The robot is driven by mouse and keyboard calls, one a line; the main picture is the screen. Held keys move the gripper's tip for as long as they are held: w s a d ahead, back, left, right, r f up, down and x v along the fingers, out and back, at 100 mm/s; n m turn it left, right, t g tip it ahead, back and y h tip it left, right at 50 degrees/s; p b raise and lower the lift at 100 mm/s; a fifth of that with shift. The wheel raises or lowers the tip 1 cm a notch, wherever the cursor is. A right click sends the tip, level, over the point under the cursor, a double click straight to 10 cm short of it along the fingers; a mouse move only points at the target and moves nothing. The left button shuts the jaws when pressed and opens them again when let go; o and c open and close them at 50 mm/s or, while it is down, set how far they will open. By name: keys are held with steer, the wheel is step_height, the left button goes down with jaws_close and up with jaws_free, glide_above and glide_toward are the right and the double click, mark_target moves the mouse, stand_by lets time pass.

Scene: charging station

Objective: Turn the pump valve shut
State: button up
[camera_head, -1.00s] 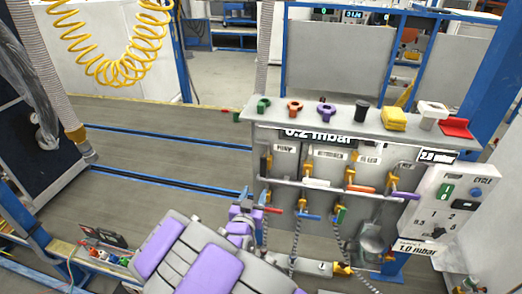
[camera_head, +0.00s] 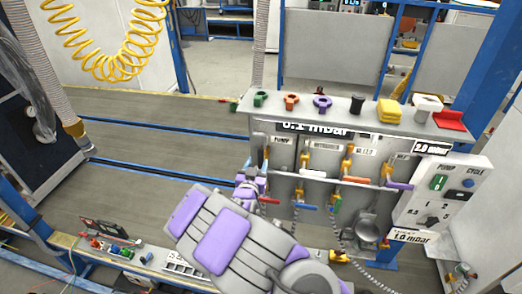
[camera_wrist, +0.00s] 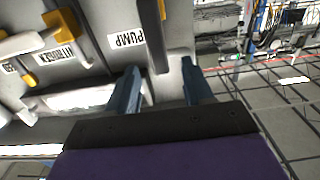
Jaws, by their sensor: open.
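The valve panel (camera_head: 283,160) stands at right, with a PUMP label (camera_head: 282,139) near its upper left. The pump valve (camera_head: 265,156) appears as a small yellow fitting left of that label. In the wrist view the PUMP label (camera_wrist: 126,40) is just beyond my fingers, with a yellow and dark valve part (camera_wrist: 153,28) beside it. My gripper (camera_head: 261,182) is low at the panel's left edge, below the label. In the wrist view my gripper (camera_wrist: 160,85) has its two blue fingers spread with nothing between them. Contact with the valve cannot be told.
A red handle (camera_head: 268,200) and a blue handle (camera_head: 306,207) lie low on the panel. Orange and purple handles are farther right. Several coloured knobs, including a green one (camera_head: 261,99), stand on the shelf above. A control box (camera_head: 437,198) is at right. Open floor lies left.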

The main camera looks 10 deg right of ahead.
mark_target(260, 155)
steer(key=p+x, duration=0.1)
steer(key=x, duration=0.5)
steer(key=shift+w+d, duration=0.15)
steer(key=shift+w, duration=0.1)
steer(key=shift+w+d, duration=0.2)
steer(key=shift+w, duration=0.35)
jaws_close()
